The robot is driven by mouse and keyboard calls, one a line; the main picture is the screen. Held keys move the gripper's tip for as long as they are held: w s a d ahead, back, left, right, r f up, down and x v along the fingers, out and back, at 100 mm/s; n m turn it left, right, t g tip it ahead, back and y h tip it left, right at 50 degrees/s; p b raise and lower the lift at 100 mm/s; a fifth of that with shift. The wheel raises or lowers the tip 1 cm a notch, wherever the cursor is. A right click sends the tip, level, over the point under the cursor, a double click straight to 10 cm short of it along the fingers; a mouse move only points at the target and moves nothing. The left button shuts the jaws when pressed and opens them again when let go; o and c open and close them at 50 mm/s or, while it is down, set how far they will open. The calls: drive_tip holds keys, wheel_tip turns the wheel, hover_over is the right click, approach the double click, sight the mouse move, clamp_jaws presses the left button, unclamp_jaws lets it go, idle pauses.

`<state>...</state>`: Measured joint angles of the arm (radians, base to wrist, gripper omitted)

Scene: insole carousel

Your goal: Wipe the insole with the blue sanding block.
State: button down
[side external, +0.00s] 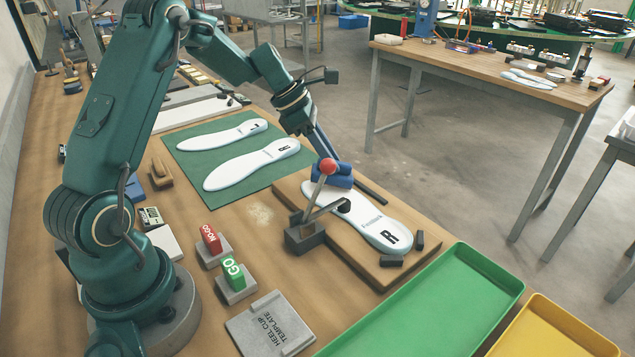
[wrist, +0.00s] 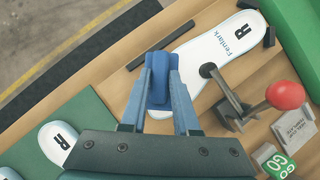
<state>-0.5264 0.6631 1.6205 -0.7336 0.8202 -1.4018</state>
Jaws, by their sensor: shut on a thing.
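A white insole (side external: 372,222) marked "R" lies on a wooden board (side external: 350,253), its heel toward the green tray. It also shows in the wrist view (wrist: 217,42), partly hidden by my gripper. A toggle clamp (side external: 306,236) with a red knob reaches over the insole's middle, its dark pad on or just over it. My gripper (wrist: 160,68) is shut on the blue sanding block (wrist: 158,88), between both fingers. In the side view the block (side external: 331,180) is at the insole's toe half, behind the clamp's knob; whether it touches the insole is hard to tell.
Dark stop blocks (side external: 391,261) flank the heel, and a dark strip (side external: 371,192) lies along the far side. A green mat (side external: 195,145) with two insoles is left. GO (side external: 234,275) and NO-GO (side external: 212,240) blocks stand in front; a green tray (side external: 440,310) is at right.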

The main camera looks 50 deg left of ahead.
drive_tip(key=shift+s+a+f, duration=0.1)
drive_tip(key=shift+s+f, duration=0.15)
drive_tip(key=shift+s, duration=3.1)
wheel_tip(320, 180, up, 7)
